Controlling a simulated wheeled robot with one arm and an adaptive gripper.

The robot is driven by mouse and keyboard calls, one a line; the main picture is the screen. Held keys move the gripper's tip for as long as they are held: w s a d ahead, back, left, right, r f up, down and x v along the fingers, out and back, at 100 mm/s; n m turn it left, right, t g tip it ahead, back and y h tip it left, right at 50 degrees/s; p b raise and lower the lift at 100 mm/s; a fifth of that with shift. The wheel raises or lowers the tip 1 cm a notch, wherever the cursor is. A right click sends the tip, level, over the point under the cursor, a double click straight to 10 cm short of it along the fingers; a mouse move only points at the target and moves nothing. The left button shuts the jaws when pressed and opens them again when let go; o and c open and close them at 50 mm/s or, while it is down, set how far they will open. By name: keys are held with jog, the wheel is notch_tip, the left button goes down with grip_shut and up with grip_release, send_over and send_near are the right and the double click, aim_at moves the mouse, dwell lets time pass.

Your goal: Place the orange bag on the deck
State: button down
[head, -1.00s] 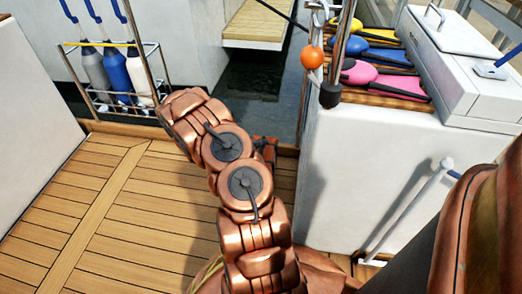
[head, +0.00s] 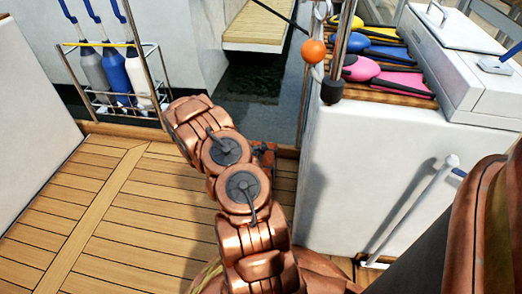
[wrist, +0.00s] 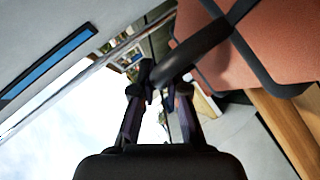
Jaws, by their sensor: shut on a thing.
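The orange bag (wrist: 275,40) fills the upper right of the wrist view, with dark straps across it. My gripper (wrist: 163,88) is shut on the bag's thick dark handle (wrist: 200,50), with the bag beyond the fingers to the upper right. In the head view my arm covers the gripper and most or all of the bag. The planked wooden deck (head: 140,220) lies open at left and below. I cannot tell how high the bag is above it.
A wire rack (head: 120,85) with several bottles stands at the far left. Bare deck lies left of my arm.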

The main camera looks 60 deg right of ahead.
jog(key=c, duration=1.2)
grip_release()
